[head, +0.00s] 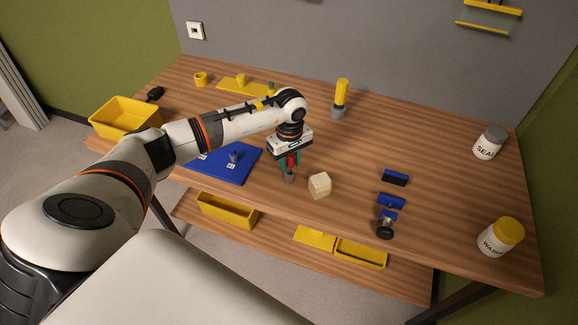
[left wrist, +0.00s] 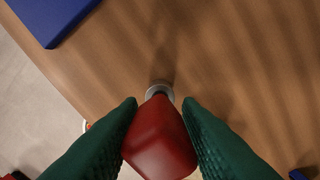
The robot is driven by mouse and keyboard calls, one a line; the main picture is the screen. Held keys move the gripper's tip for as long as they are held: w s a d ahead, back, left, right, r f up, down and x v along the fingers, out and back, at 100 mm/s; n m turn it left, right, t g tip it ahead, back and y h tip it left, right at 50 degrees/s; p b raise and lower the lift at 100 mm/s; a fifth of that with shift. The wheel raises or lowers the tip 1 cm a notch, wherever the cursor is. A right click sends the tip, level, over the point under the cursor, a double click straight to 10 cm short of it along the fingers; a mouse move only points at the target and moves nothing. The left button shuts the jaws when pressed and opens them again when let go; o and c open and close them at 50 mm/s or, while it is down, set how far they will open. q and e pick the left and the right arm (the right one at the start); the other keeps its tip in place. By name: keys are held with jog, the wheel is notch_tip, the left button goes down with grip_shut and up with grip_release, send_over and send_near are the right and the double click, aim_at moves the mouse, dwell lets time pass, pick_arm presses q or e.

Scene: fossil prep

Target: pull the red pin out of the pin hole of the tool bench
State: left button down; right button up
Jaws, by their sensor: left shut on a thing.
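The red pin (head: 292,160) is between the fingers of my left gripper (head: 290,166), which points down over the front middle of the bench (head: 350,150). In the left wrist view the green-padded fingers (left wrist: 161,110) are shut on both sides of the pin's red block-shaped head (left wrist: 160,140). A small grey round holder (head: 289,177) stands directly below the pin. Its rim (left wrist: 160,88) shows just past the pin head in the left wrist view. How deep the pin sits in the hole is hidden. My right gripper is out of view.
A cream block (head: 319,185) stands just right of the gripper. A blue mat (head: 238,172) with grey parts lies to its left. White jars (head: 489,144) are at far right.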

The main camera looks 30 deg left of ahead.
pick_arm(q)
jog(key=shift+r+p, duration=0.9)
jog(key=shift+r, duration=1.4)
jog(key=shift+r+p, duration=1.25)
jog(key=shift+r, duration=1.3)
jog(key=shift+f, duration=0.1)
